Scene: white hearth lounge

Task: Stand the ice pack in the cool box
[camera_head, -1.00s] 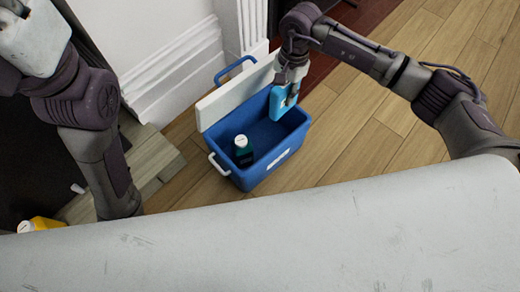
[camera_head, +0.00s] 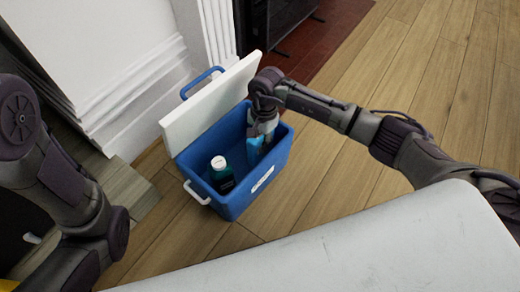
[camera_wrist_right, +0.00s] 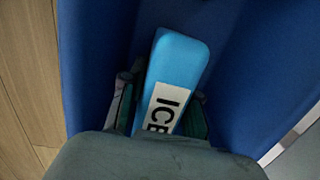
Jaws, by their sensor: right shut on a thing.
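The ice pack (camera_wrist_right: 178,75) is light blue with a white "ICE" label. It also shows in the head view (camera_head: 254,146), partly behind my gripper. My right gripper (camera_head: 264,132) is shut on the ice pack and holds it inside the right part of the cool box, between blue walls in the wrist view. Whether the pack touches the floor of the box is hidden. The cool box (camera_head: 239,203) is blue, with its white lid (camera_head: 205,108) open at the back. My left arm is at the left of the head view, but its gripper is out of frame.
A dark green bottle with a white cap (camera_head: 220,176) stands in the left part of the cool box. A white wall and moulding (camera_head: 130,90) are behind the box. Wood floor (camera_head: 340,190) is free to its right. A light worn surface (camera_head: 400,240) fills the foreground.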

